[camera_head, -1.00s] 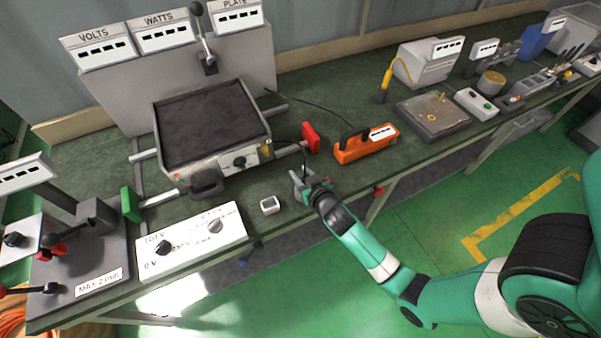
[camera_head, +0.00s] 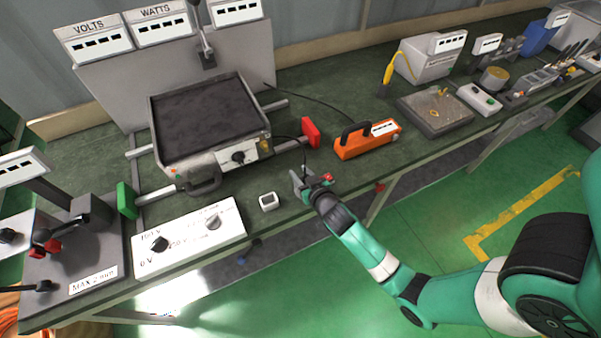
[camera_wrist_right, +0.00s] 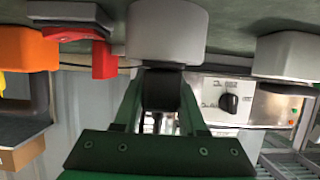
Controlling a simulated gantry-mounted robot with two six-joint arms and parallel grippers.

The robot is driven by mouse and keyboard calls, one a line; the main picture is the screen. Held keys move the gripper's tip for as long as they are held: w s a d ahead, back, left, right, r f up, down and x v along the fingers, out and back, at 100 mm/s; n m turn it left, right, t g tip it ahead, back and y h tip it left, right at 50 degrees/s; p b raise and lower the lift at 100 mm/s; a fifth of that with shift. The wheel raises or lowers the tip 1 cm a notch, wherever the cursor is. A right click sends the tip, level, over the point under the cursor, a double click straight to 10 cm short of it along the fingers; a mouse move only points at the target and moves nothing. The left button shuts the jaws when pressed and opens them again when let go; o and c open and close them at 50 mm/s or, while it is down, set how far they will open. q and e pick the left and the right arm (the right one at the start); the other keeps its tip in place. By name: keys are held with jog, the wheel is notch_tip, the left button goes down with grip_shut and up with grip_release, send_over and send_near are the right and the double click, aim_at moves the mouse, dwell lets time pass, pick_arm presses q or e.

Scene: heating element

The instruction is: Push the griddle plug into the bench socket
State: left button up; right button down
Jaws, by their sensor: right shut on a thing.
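My right gripper (camera_head: 308,184) is low over the bench's front edge. In the right wrist view (camera_wrist_right: 160,105), which looks upside down, its green fingers are shut on a black piece, apparently the griddle plug (camera_wrist_right: 162,88). A round pale-grey block (camera_wrist_right: 167,35), probably the bench socket, is right against the plug in that view; I cannot tell how deep the plug sits. The griddle (camera_head: 210,120) stands behind to the left, and its dark cord runs toward the gripper. My left gripper is out of view.
A small white box (camera_head: 268,203) is left of the gripper. A grey block with a red part (camera_wrist_right: 75,20) is close beside the gripper. A white control panel (camera_head: 190,240) is front left.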

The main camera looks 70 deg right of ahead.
jog(key=shift+f, duration=0.25)
jog(key=shift+c, duration=1.9)
grip_release()
jog(key=shift+r, duration=0.1)
jog(key=shift+s+a+r, duration=0.15)
jog(key=shift+s+a, duration=0.05)
jog(key=shift+a, duration=0.05)
jog(key=p+v, duration=0.2)
jog(key=v, duration=0.9)
